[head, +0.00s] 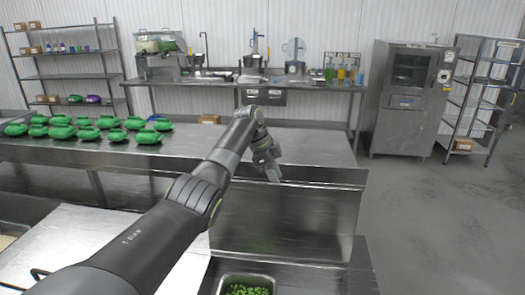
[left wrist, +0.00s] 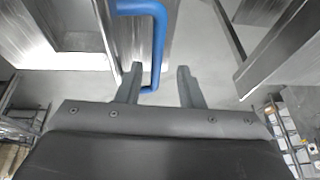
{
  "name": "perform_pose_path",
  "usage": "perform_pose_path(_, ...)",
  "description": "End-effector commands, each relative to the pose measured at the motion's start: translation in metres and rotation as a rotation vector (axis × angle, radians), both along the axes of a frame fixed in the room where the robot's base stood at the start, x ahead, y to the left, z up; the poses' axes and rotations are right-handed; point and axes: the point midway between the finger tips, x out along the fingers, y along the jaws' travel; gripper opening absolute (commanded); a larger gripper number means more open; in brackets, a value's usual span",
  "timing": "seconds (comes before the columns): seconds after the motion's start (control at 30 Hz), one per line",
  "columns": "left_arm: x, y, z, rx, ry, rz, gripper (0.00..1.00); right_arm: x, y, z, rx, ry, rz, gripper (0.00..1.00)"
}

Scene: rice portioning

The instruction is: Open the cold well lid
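The cold well lid appears to be the broad steel panel (head: 285,222) in the middle of the head view. It stands steeply raised behind a steel pan of green pieces (head: 245,290). My left gripper (head: 272,172) is at the panel's top edge. In the left wrist view, my left gripper (left wrist: 157,72) has its fingers spread apart. A bent blue handle (left wrist: 159,40) reaches down between them, nearer the left finger; I cannot tell whether it touches. The handle is hidden in the head view. My right gripper is out of view.
A steel counter (head: 190,150) with several green bundles (head: 85,128) lies behind. A back bench (head: 225,84) holds equipment. A steel cabinet (head: 405,100) and a wire rack (head: 475,100) stand at right. The floor (head: 435,220) at right is clear.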

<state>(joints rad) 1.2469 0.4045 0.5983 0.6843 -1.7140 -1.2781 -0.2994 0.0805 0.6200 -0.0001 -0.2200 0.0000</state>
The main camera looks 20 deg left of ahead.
Motion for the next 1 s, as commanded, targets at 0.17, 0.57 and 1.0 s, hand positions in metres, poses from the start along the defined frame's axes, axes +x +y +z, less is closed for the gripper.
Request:
perform_pose_path(0.17, -0.007, 0.017, 0.041, 0.002, -0.007, 0.002, 0.34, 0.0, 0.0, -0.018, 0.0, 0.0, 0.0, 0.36)
perform_pose_path(0.57, -0.019, 0.043, 0.112, 0.001, -0.001, 0.0, 0.34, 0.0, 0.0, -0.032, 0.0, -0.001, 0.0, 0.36)
perform_pose_path(1.0, -0.021, 0.046, 0.119, 0.001, 0.001, 0.0, 0.34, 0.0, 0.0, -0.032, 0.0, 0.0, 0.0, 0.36)
